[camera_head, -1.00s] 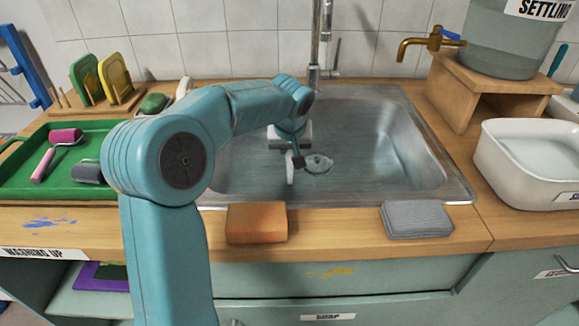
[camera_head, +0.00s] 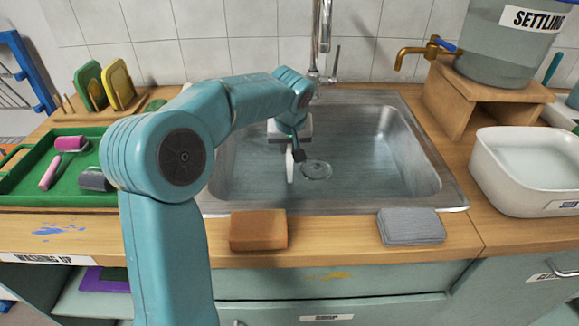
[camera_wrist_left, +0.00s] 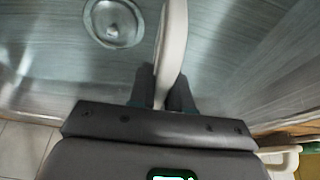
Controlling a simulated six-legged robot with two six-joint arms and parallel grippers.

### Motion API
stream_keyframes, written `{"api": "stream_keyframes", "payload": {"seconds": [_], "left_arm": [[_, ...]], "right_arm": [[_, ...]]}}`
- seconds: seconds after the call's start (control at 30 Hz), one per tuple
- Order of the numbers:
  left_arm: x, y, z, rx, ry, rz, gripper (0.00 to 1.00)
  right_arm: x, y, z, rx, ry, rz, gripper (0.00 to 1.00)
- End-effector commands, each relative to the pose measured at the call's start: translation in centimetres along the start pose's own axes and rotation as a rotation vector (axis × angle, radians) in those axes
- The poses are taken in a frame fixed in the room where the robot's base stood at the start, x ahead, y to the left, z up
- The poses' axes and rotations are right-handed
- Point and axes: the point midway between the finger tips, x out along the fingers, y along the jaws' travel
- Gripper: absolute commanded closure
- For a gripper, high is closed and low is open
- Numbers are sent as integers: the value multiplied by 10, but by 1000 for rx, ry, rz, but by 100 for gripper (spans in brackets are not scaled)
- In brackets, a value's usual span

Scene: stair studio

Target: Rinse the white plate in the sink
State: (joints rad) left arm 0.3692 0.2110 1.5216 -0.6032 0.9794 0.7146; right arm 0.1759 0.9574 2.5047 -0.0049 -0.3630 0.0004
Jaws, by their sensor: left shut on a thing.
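The white plate (camera_head: 290,164) shows edge-on as a thin white strip inside the metal sink (camera_head: 370,185). My left gripper (camera_head: 296,150) reaches down into the sink and is shut on the plate. In the left wrist view the plate (camera_wrist_left: 172,45) stands on edge between the two dark fingers (camera_wrist_left: 160,95). The round drain (camera_head: 316,170) lies just right of the plate in the head view; it also shows in the left wrist view (camera_wrist_left: 114,22). The tall tap (camera_head: 322,40) stands behind the sink. My right gripper is not in view.
An orange-brown sponge (camera_head: 258,230) and a grey folded cloth (camera_head: 411,227) lie on the front counter edge. A white basin (camera_head: 525,180) stands at right, a brass tap (camera_head: 425,50) behind it. A green tray (camera_head: 30,180) with rollers is at left.

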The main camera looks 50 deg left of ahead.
Motion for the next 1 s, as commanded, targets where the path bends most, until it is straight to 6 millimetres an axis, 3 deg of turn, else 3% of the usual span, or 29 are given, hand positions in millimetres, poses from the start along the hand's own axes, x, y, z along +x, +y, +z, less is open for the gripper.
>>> {"api": "stream_keyframes", "payload": {"seconds": [1.0], "left_arm": [[-87, 0, -36, -1, 1, 1, 100]], "right_arm": [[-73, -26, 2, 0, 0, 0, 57]]}}
